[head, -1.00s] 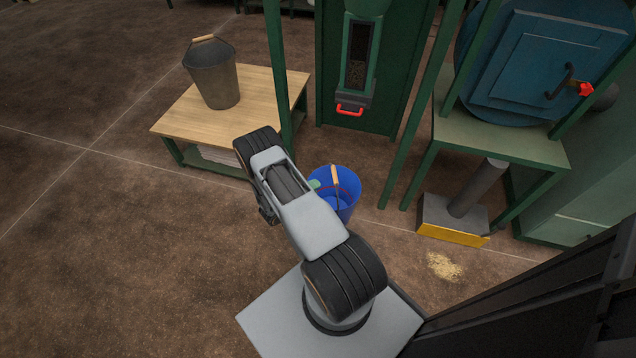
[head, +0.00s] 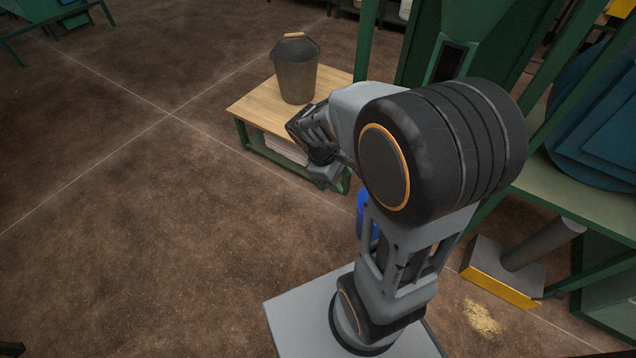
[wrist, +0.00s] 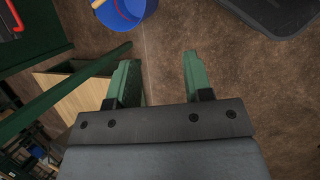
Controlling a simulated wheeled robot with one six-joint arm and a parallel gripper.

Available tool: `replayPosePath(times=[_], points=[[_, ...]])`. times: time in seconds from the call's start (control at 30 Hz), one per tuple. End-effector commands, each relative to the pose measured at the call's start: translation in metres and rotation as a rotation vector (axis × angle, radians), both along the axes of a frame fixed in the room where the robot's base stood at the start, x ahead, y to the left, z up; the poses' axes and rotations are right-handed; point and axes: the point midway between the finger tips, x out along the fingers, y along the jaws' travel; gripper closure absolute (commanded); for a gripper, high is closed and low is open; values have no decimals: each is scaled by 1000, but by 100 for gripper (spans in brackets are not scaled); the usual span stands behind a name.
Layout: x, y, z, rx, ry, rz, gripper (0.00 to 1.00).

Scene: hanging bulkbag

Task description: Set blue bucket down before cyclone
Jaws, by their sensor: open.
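The blue bucket (head: 363,215) stands on the floor and is mostly hidden behind my arm in the head view. In the wrist view the bucket (wrist: 127,12) shows at the top edge, cut off, with part of its wooden handle grip. My gripper (wrist: 160,72) is open and empty in the wrist view, its two green fingers apart and clear of the bucket. In the head view the fingertips are hidden by my arm. I cannot tell which machine is the cyclone; a green machine (head: 452,62) with a dark window stands behind my arm.
A grey bucket (head: 296,72) stands on a wooden table (head: 254,104) at the back. A grey pipe on a yellow-edged base (head: 500,286) and a pile of grain (head: 482,318) are at the right. A blue round door (head: 600,130) stands above. The floor at left is clear.

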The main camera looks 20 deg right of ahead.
Motion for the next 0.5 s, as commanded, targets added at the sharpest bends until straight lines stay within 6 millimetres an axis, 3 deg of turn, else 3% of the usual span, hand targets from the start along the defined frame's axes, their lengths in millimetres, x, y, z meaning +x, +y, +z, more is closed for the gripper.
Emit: replayPosePath(times=[0.03, 0.2, 0.5], points=[[-7, 13, 13, 50, -102, -89, 54], [-25, 48, 40, 218, -336, -357, 54], [-39, 74, 59, 381, -492, -574, 54]])
